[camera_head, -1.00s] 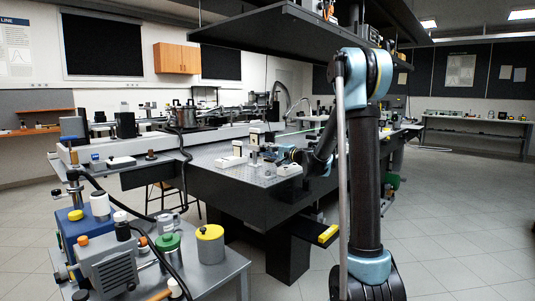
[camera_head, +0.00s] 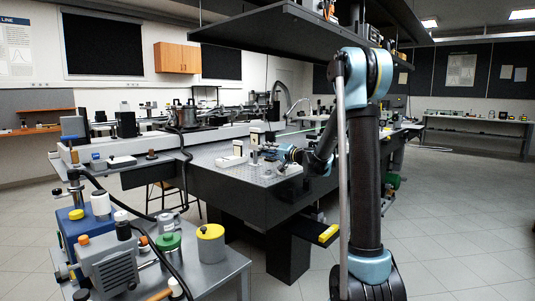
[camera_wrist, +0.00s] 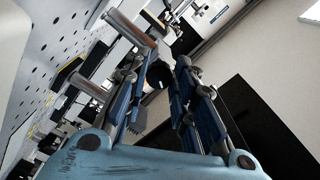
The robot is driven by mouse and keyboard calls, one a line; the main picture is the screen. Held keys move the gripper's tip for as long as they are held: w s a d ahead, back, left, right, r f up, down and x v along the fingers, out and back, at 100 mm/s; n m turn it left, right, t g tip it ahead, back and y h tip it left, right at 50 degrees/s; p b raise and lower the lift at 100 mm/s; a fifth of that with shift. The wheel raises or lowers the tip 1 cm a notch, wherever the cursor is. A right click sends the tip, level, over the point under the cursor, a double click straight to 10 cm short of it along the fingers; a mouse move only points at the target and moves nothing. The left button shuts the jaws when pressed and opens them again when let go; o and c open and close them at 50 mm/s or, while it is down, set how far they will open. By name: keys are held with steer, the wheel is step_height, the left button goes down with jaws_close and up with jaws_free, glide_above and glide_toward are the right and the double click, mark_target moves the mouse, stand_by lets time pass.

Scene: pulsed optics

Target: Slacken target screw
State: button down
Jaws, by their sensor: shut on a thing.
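In the wrist view my gripper (camera_wrist: 160,78) has its two blue-padded fingers closed in around a dark round knob (camera_wrist: 159,74), which looks like the screw's head. The knob sits at the fingertips, and the exact contact is hard to make out. In the head view my gripper (camera_head: 271,155) is small, low over the optical table among the mounts. The screw cannot be told apart in that view.
The perforated optical table (camera_head: 232,175) carries several mounts and pale blocks near my gripper. A dark shelf (camera_head: 290,32) hangs above. A cart (camera_head: 228,273) with a pump and jars stands at the front left. Open floor lies to the right.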

steer(key=shift+d, duration=0.1)
steer(key=c, duration=1.3)
jaws_free()
steer(key=shift+w+f, duration=0.1)
steer(key=shift+w, duration=0.05)
steer(key=shift+c, duration=0.2)
steer(key=v, duration=1.2)
